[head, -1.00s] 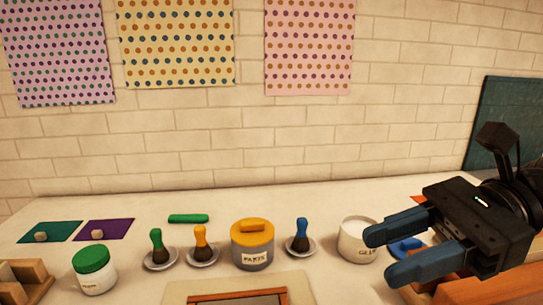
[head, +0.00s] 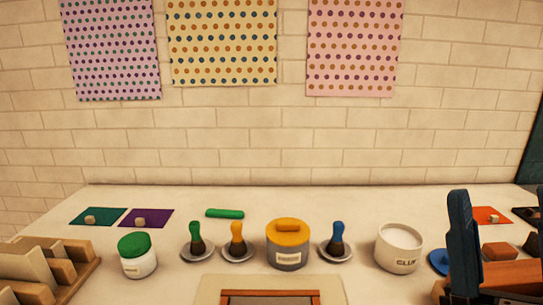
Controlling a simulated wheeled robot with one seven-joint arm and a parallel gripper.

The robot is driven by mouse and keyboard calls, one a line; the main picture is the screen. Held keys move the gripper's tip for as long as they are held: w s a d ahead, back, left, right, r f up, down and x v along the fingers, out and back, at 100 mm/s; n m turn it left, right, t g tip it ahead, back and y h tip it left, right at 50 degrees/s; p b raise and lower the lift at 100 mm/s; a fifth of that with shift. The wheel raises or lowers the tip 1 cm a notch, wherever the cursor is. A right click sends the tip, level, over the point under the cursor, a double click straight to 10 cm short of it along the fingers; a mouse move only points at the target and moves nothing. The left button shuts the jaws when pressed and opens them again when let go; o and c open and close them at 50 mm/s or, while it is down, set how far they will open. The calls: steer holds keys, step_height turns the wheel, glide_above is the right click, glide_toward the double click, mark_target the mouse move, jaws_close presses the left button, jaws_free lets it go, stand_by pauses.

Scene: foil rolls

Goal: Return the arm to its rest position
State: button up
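My gripper (head: 494,240) is at the right edge of the head view, with its blue fingers pointing up and spread apart.
A white glue pot (head: 399,249), a grey jar with a yellow lid (head: 288,246), brushes on small dishes (head: 337,248) and a green-lidded jar (head: 138,256) stand in a row. A wooden rack (head: 50,268) is at left. A blue lid (head: 439,262) lies beside my gripper.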

steer(key=s+d+f+m+g+h, duration=0.1)
steer(key=s+f+m+g+h, duration=0.25)
steer(key=f+m+h, duration=0.45)
steer(key=s+d+f+m+g+h, duration=0.1)
steer(key=s+f+m+g+h, duration=0.25)
steer(key=f+m+h, duration=0.45)
steer(key=s+d+f+m+g+y, duration=0.1)
steer(key=s+d+f+g+y, duration=0.1)
steer(key=s+f, duration=0.4)
steer(key=s+d+f+m+g+y, duration=0.1)
steer(key=s+d+f+g+y, duration=0.1)
steer(key=s+f+g, duration=0.3)
steer(key=s+f, duration=0.1)
steer(key=s, duration=0.2)
steer(key=shift+s+f, duration=0.25)
